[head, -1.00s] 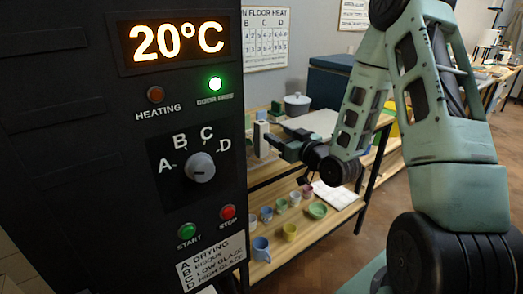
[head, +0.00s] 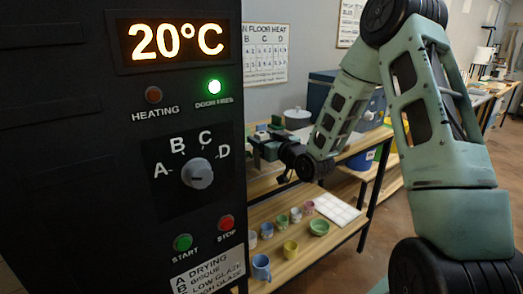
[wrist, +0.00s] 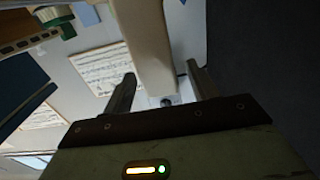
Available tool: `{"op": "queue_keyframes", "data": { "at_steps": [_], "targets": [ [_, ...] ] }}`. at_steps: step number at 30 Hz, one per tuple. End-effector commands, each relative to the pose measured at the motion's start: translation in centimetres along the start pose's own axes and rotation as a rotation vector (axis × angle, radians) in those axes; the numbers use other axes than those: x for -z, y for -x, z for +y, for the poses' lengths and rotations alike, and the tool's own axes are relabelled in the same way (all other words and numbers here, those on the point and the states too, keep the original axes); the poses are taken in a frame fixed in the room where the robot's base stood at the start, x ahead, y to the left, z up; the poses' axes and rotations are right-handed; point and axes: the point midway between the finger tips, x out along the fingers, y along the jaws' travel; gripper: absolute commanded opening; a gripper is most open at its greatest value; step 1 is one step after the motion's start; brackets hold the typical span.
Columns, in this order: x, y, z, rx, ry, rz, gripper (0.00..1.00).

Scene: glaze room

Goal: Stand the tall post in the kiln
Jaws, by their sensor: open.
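The tall post (wrist: 148,35) is a long, pale, off-white bar in the wrist view. It runs down from the top edge to between the fingers of my gripper (wrist: 160,74). The fingers are apart, one on each side of it, and I cannot tell whether either touches it. In the head view my gripper (head: 257,143) is level above the wooden table, right beside the kiln's edge, and the post does not show there. The kiln (head: 70,180) shows its black front panel, with 20°C on the display and a green "door free" light. Its chamber is out of view.
A dark surface (wrist: 260,60) stands close on the right in the wrist view.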

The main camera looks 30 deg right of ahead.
Motion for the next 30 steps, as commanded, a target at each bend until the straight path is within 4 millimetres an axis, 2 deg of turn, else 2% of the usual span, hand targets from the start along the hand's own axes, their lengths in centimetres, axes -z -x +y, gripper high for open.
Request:
{"op": "queue_keyframes", "data": {
  "at_steps": [3, 6, 14, 20, 23, 30],
  "targets": [
    [0.1, -1.8, -0.1, 0.0, 0.0, 0.001, 0.58],
    [0.0, -2.6, 0.0, -0.001, -0.001, 0.0, 0.58],
    [-0.1, -2.9, 0.0, -0.001, 0.0, 0.0, 0.58],
    [-0.1, -2.9, 0.0, -0.001, 0.0, 0.0, 0.05],
    [0.0, -2.9, 0.0, -0.001, 0.001, 0.001, 0.0],
    [0.2, -2.9, 0.0, -0.001, 0.001, 0.002, 0.0]
  ]
}}
